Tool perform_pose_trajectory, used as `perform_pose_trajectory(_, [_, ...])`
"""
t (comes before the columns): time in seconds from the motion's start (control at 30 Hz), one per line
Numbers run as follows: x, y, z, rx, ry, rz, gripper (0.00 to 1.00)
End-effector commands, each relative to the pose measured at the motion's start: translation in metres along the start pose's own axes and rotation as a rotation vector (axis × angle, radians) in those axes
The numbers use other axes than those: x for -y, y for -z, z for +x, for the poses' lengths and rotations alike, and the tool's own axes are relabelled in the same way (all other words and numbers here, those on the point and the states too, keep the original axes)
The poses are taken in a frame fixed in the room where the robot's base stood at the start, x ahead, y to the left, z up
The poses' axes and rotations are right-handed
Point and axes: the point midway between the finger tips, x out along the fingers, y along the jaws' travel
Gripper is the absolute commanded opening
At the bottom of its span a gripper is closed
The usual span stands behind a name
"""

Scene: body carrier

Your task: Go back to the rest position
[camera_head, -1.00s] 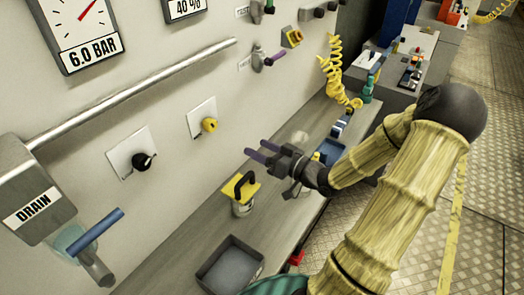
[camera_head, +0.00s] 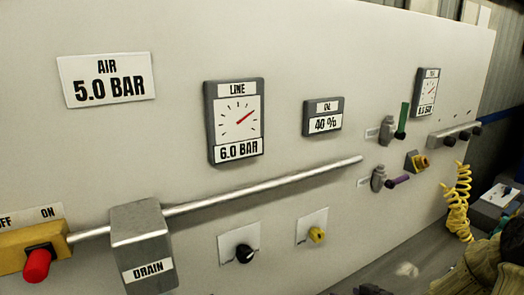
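My arm (camera_head: 485,268) shows at the lower right corner, cut off by the picture's edge. A small dark part (camera_head: 372,290) at the bottom edge may be the top of my gripper. The fingers are below the picture, so I cannot see whether they are open or whether they hold anything.
A pale panel carries a LINE gauge (camera_head: 236,122), a pipe (camera_head: 265,187), a DRAIN box (camera_head: 143,250), a black knob (camera_head: 244,253) and a yellow knob (camera_head: 317,235). A red button (camera_head: 37,266) is at lower left. A coiled yellow hose (camera_head: 458,205) hangs at right.

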Motion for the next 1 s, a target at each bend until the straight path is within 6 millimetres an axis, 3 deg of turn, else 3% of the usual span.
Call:
perform_pose_trajectory(0.17, [0.011, -0.015, -0.003, 0.208, -0.122, -0.040, 0.60])
perform_pose_trajectory(0.37, [0.027, -0.026, -0.023, 0.395, -0.244, -0.037, 0.60])
perform_pose_trajectory(0.57, [0.058, -0.033, -0.052, 0.543, -0.319, 0.009, 0.60])
perform_pose_trajectory(0.8, [0.107, -0.043, -0.090, 0.677, -0.321, 0.112, 0.60])
perform_pose_trajectory(1.0, [0.123, -0.048, -0.101, 0.721, -0.304, 0.153, 0.60])
